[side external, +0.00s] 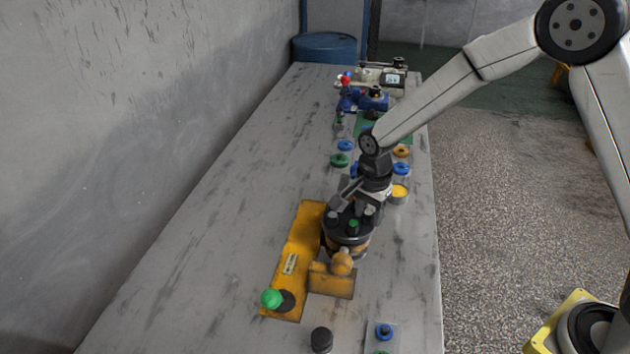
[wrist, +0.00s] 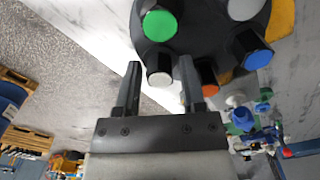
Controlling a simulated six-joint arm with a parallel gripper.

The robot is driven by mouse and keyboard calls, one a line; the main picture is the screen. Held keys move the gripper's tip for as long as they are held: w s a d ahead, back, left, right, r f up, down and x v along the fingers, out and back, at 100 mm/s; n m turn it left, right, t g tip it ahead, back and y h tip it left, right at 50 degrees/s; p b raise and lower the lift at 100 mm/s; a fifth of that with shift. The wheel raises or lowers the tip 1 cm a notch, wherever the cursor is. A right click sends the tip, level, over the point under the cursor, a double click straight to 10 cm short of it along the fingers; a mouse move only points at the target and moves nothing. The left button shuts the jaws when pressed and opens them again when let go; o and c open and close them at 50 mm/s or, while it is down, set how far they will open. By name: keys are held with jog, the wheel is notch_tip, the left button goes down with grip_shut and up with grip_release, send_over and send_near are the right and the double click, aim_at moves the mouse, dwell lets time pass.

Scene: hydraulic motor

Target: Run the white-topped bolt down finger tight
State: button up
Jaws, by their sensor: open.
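The motor (side external: 347,247) stands upright with a dark round top carrying several colour-topped bolts. In the wrist view my gripper (wrist: 160,64) is open, with a pale, white-topped bolt (wrist: 159,79) between its fingertips and gaps showing on both sides. A second white-topped bolt (wrist: 243,9) shows at the upper edge of that view. A green-topped bolt (wrist: 160,27), a blue-topped bolt (wrist: 252,52) and an orange-topped bolt (wrist: 208,78) are also on the dark top. In the side view my gripper (side external: 350,206) is low over the motor's far side, behind the green-topped bolt (side external: 353,227).
A yellow bracket (side external: 288,262) with a green knob (side external: 271,298) lies beside the motor. A black cylinder (side external: 321,340) stands near the front. Coloured rings, a yellow-topped can (side external: 399,193) and blue equipment (side external: 364,101) are farther back. The left tabletop is clear.

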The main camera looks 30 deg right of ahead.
aim_at(369, 212)
jog(key=shift+r, duration=0.1)
jog(key=shift+r, duration=2.2)
jog(key=shift+n, duration=0.3)
jog(key=n, duration=0.5)
jog(key=shift+f+n, duration=0.1)
jog(key=shift+n, duration=0.2)
jog(key=n, duration=0.5)
jog(key=shift+f, duration=0.15)
jog(key=shift+f, duration=0.85)
jog(key=shift+f, duration=1.4)
jog(key=shift+r, duration=0.2)
dwell(0.5)
